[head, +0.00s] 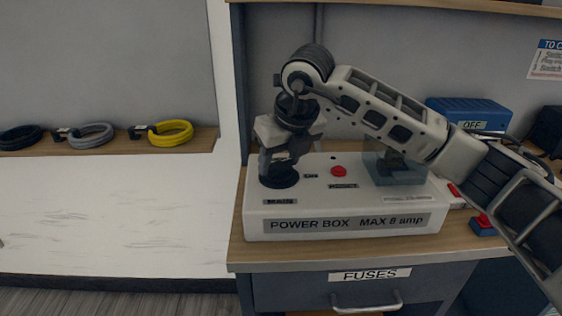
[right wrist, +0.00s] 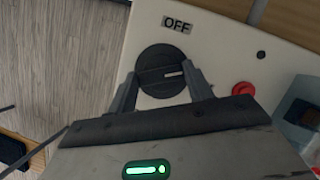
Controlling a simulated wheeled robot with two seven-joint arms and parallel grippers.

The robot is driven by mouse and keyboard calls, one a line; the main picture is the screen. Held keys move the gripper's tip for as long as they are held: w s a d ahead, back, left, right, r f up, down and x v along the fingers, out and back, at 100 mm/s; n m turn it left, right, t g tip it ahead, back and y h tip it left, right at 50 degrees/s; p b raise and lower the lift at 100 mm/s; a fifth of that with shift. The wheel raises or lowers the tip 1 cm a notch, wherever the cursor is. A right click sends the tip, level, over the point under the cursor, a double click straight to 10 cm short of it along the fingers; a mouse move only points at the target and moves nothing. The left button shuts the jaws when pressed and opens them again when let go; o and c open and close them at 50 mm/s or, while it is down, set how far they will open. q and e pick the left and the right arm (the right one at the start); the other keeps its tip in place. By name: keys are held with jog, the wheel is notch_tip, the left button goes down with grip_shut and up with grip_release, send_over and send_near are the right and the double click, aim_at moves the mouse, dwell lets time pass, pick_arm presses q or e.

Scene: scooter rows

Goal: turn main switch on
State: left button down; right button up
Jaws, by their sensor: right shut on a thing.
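The white power box (head: 400,212) stands on the wooden bench top. Its round black main switch knob (head: 281,181) is at the box's left end. In the right wrist view the knob (right wrist: 152,61) has a white pointer mark directed to the right, and an OFF label (right wrist: 177,24) lies above it. My right gripper (head: 277,168) reaches down onto the knob. Its two fingers (right wrist: 163,80) are on opposite sides of the knob, shut on it. A small label (head: 310,176), which seems to read ON, lies right of the knob. My left gripper is not in view.
A red button (head: 338,171) and a clear cover (head: 405,176) are on the box right of the knob. A blue box (head: 470,108) stands behind at the right. Black, grey and yellow cable coils (head: 172,133) lie on the left shelf. A FUSES drawer (head: 370,290) is below.

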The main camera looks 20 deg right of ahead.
jog(key=shift+m+h, duration=0.3)
jog(key=shift+m, duration=0.6)
jog(key=shift+a+m+h+b, duration=0.1)
jog(key=shift+m+h+b, duration=0.45)
jog(key=shift+m, duration=0.55)
jog(key=shift+m+h, duration=0.25)
jog(key=shift+m, duration=0.75)
jog(key=o, duration=1)
